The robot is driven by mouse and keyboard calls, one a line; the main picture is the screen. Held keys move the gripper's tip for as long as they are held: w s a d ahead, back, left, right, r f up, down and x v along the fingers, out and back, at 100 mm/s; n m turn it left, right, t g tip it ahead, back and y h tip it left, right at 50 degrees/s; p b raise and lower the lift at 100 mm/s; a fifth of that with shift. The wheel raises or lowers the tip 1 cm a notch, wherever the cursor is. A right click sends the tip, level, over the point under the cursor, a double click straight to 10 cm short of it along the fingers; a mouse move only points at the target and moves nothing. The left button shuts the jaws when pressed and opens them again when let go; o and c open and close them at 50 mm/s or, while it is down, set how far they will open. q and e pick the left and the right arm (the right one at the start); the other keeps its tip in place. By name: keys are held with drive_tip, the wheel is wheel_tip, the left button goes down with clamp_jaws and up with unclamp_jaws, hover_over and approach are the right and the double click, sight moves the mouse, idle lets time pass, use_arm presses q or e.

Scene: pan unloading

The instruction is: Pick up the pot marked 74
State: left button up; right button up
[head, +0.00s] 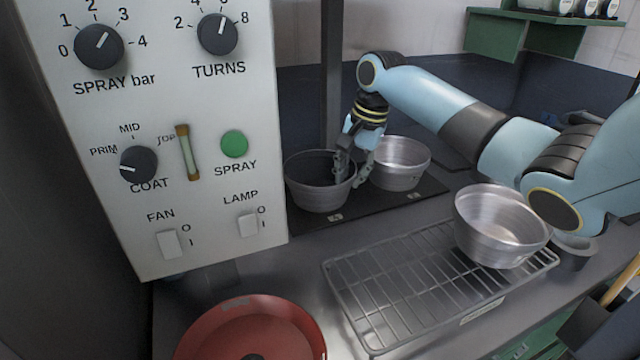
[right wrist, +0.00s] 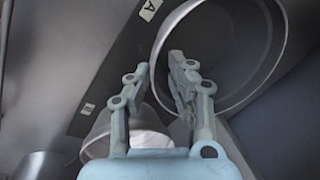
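A dark grey pot (head: 318,196) stands on a black mat at the back, and a silver pot (head: 402,168) stands to its right. A third, silver pot (head: 490,238) stands on the wire rack. No number 74 is readable on any of them. My right gripper (head: 351,176) is at the dark pot's right rim, between the two pots on the mat. In the right wrist view its two fingers (right wrist: 158,66) are apart, one on each side of the dark pot's rim (right wrist: 163,45), with a gap between them. My left gripper is out of view.
A control panel (head: 190,100) with knobs and switches fills the left. A red round dish (head: 225,335) is at the bottom. The wire rack (head: 385,300) has bare room left of its pot. The mat (head: 375,210) bears small white labels. A green shelf (head: 500,35) hangs at the upper right.

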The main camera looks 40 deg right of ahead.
sight(347, 192)
drive_tip(key=x, duration=0.4)
drive_tip(key=shift+d+f, duration=0.3)
drive_tip(key=shift+f, duration=0.05)
drive_tip(key=shift+w+f, duration=0.1)
drive_tip(key=shift+f, duration=0.35)
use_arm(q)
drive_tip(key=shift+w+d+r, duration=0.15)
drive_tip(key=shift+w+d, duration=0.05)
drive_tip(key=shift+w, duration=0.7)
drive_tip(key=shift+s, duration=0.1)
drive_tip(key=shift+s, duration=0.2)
use_arm(e)
clamp_jaws()
